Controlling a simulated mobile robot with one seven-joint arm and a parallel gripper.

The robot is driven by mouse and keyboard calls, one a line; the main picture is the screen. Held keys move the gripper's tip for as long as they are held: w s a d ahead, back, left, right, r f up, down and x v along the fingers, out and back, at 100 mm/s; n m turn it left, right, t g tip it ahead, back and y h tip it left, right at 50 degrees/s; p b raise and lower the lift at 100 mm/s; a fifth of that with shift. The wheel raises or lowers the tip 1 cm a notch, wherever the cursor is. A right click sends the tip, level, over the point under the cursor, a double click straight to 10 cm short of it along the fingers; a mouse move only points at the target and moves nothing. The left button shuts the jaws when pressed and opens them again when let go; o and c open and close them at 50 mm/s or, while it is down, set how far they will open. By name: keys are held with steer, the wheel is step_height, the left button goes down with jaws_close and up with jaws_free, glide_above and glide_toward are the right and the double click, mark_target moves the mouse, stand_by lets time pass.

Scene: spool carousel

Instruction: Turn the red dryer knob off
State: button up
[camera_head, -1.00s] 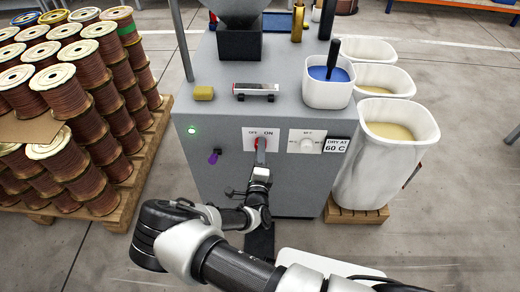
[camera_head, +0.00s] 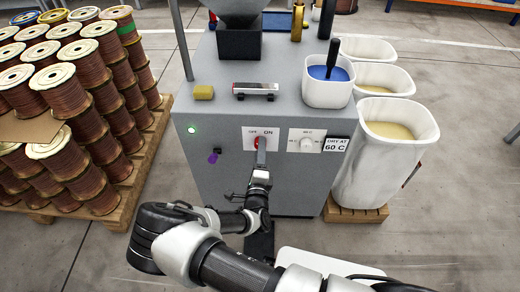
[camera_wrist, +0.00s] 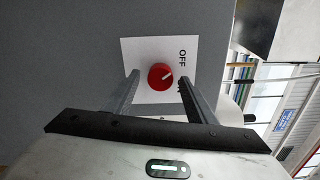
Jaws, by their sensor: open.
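The red dryer knob (camera_wrist: 161,76) sits on a white plate (camera_wrist: 133,50) on the machine's grey front. Its white mark points right and slightly up in the wrist view, where the word OFF stands to the upper right of the knob. My gripper (camera_wrist: 158,76) is open, with one finger on each side of the knob in the picture and a visible gap to both. The head view shows the knob (camera_head: 258,142) and plate (camera_head: 247,142) with OFF and ON above it. There my gripper (camera_head: 262,150) reaches up to the knob and partly covers it.
A white dial (camera_head: 306,144) and a "DRY AT 60 C" sign (camera_head: 336,145) are right of the knob. A purple-handled part (camera_head: 213,157) juts out lower left, below a green light (camera_head: 192,130). White bins (camera_head: 378,170) stand right; a pallet of spools (camera_head: 100,200) stands left.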

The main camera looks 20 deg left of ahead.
steer(key=p+v, duration=0.1)
steer(key=v, duration=1.5)
steer(key=shift+s, duration=0.2)
